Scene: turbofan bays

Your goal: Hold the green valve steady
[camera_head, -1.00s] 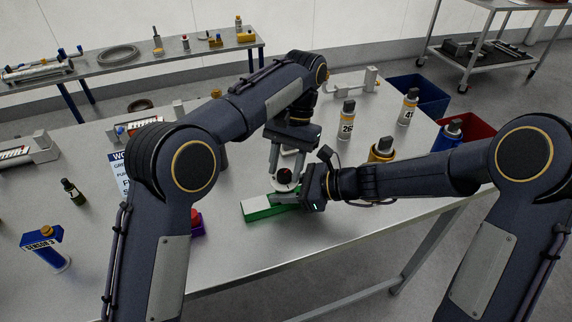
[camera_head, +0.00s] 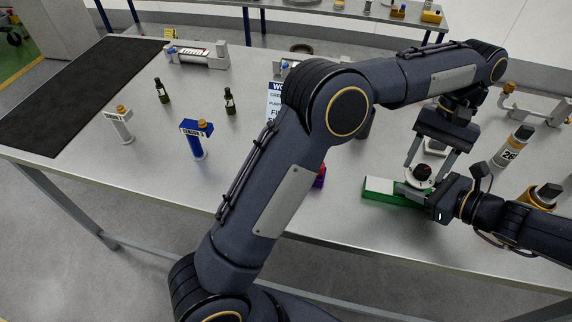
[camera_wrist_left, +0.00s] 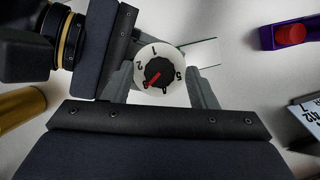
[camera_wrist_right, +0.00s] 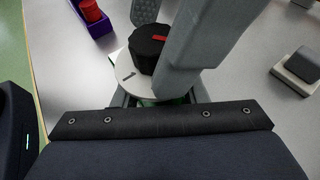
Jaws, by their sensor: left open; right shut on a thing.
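The green valve (camera_head: 385,191) is a green block with a pale top, lying near the front edge of the bench. It carries a white numbered dial (camera_wrist_left: 146,52) with a black knob (camera_wrist_left: 160,73) and a red pointer. My right gripper (camera_head: 420,192) is shut on the valve's body from the right, below the dial; its grip is mostly hidden. My left gripper (camera_wrist_left: 162,88) points down from above, open, with one finger on each side of the dial. In the right wrist view its fingers stand close around the knob (camera_wrist_right: 149,47); I cannot tell whether they touch.
A purple block with a red button (camera_wrist_left: 291,34) lies left of the valve in the head view. A blue sensor (camera_head: 196,138), small dark bottles (camera_head: 229,101) and a bottle marked 26 (camera_head: 514,147) stand on the bench. A black mat (camera_head: 85,90) covers the left end.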

